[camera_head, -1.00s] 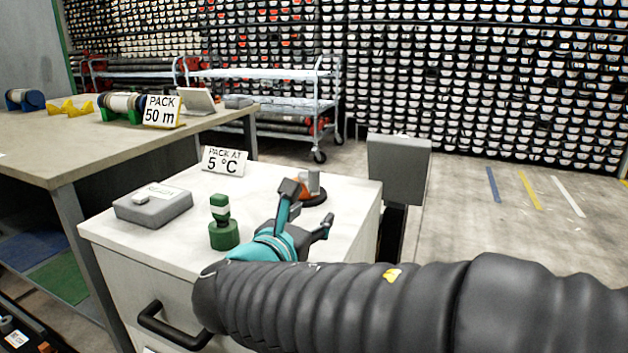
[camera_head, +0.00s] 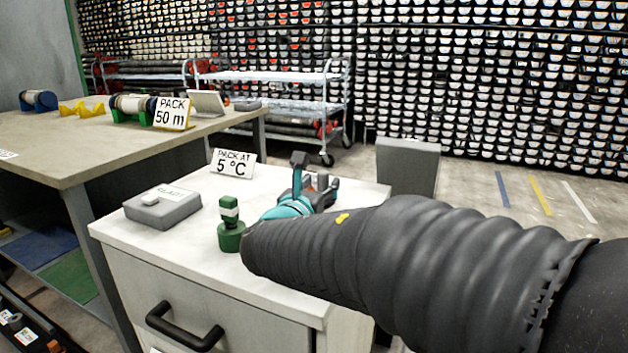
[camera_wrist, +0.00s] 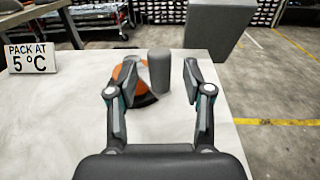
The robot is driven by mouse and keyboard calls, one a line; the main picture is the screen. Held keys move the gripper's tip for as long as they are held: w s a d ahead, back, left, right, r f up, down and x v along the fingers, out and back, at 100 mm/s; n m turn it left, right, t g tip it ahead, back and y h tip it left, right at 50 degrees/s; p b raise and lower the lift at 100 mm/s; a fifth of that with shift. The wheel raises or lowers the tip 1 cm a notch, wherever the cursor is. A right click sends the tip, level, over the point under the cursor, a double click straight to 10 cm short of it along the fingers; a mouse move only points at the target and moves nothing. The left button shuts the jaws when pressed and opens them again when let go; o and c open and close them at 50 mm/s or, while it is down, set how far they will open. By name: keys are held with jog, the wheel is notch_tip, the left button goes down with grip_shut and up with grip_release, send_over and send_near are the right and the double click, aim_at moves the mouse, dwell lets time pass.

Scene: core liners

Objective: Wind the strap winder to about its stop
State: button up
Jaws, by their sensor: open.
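The strap winder shows in the wrist view as an orange body (camera_wrist: 128,72) on a dark round base, with an upright grey cylindrical knob (camera_wrist: 160,72) at its right. It stands on the white cabinet top. My gripper (camera_wrist: 160,64) is open, one finger to the left and one to the right of the knob. The knob appears between the fingertips, with a visible gap to the right finger; the left finger overlaps the orange body in the picture. I cannot tell any contact. In the head view my gripper (camera_head: 316,172) hides most of the winder.
The white cabinet top (camera_head: 285,262) also holds a green stamp-like object (camera_head: 230,232), a grey box (camera_head: 163,208) and a "PACK AT 5 °C" sign (camera_head: 233,163). A grey bin (camera_head: 408,165) stands beyond its right edge. A workbench (camera_head: 60,150) is at left.

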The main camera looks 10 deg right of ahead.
jog(key=shift+x, duration=1.3)
grip_shut()
